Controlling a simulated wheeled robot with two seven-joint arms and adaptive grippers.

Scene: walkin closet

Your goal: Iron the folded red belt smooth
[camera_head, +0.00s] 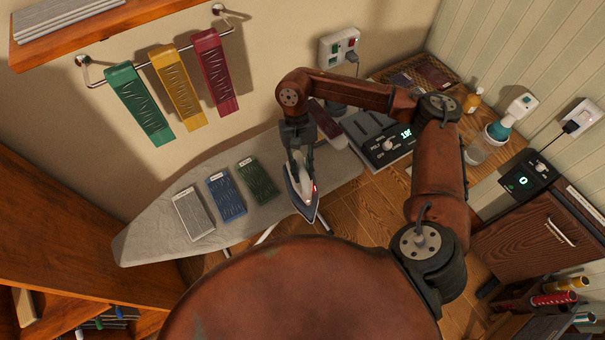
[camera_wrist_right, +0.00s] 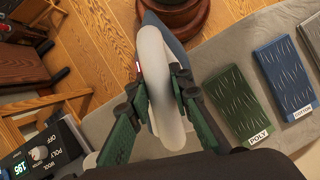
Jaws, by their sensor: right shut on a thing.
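A dark red flat piece (camera_head: 325,119) lies at the back right of the ironing board (camera_head: 150,237), partly hidden by my right arm. A red creased strip (camera_head: 216,73) hangs from the wall rail. I cannot tell which of these is the folded red belt. My right gripper (camera_head: 299,165) is shut on the handle of the iron (camera_head: 303,200), with its tip toward me over the board's near edge. The wrist view shows the iron's white handle (camera_wrist_right: 158,85) between the gripper's fingers (camera_wrist_right: 160,100). My left gripper is not in view.
Grey (camera_head: 194,214), blue (camera_head: 226,194) and green (camera_head: 257,179) creased pieces lie on the board left of the iron. The iron's lit control unit (camera_head: 385,140) stands right of my gripper. A spray bottle (camera_head: 490,140) stands on the right-hand counter.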

